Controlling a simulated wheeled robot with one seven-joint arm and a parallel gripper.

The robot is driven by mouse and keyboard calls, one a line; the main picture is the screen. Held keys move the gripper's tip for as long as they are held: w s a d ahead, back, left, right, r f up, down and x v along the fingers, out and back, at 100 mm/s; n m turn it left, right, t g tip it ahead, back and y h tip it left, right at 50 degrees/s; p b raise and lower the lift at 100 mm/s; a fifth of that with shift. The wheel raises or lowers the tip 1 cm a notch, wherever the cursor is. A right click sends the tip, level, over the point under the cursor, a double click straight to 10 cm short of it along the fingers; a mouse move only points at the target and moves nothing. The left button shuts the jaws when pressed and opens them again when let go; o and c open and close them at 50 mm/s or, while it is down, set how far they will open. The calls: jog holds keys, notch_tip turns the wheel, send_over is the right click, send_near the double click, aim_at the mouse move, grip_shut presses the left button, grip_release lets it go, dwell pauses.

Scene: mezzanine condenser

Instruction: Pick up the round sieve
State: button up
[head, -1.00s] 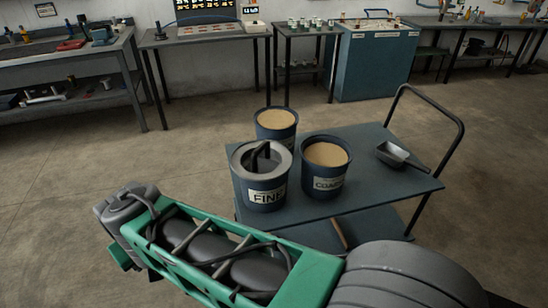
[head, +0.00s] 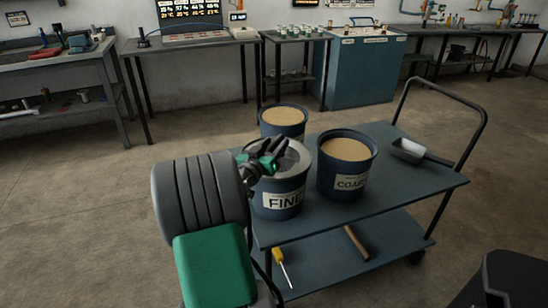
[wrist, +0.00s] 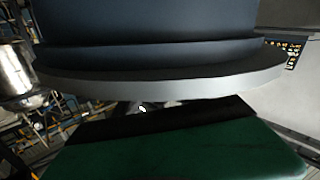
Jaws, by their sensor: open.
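The round sieve (head: 293,160) appears as a grey ring lying on top of the dark blue bucket labelled FINE (head: 285,197), on the cart. My gripper (head: 270,150), dark with green parts, is over the left part of the sieve and hides some of it. It is open, with nothing seen held between its fingers; whether it touches the rim is hard to tell. In the wrist view the sieve's grey rim (wrist: 180,88) runs across the picture, close in front of the gripper's dark edge, with the dark blue bucket wall (wrist: 150,22) above it.
A COARSE bucket (head: 347,150) and another sand-filled bucket (head: 283,117) stand beside it on the cart (head: 400,190). A metal scoop (head: 410,150) lies at the right. A yellow-handled tool (head: 279,254) and a brown-handled tool (head: 357,242) are on the lower shelf. Workbenches line the wall.

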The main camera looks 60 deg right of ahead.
jog(key=shift+d, duration=0.6)
jog(key=shift+w, duration=0.1)
jog(key=shift+c, duration=0.3)
grip_shut()
dwell(0.5)
